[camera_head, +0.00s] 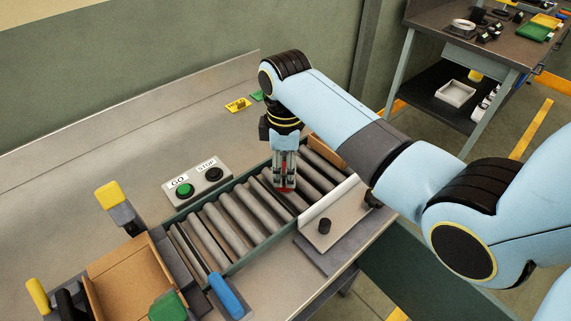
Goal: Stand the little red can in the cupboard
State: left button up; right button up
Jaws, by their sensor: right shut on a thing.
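My right gripper (285,180) points down over the roller track and is shut. A little red shows between and below its fingertips; this is the little red can (286,189), mostly hidden by the fingers. I cannot tell whether the can touches the rollers. No cupboard can be made out in this view. My left gripper is not in view.
The roller track (236,222) runs across the bench. A GO/STOP button box (198,183) sits behind it, a grey angled plate (328,215) in front. An open cardboard box (130,275) is at lower left, near a blue-handled tool (226,296).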

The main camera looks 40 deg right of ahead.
jog(key=o, duration=1.3)
jog(key=shift+c, duration=0.2)
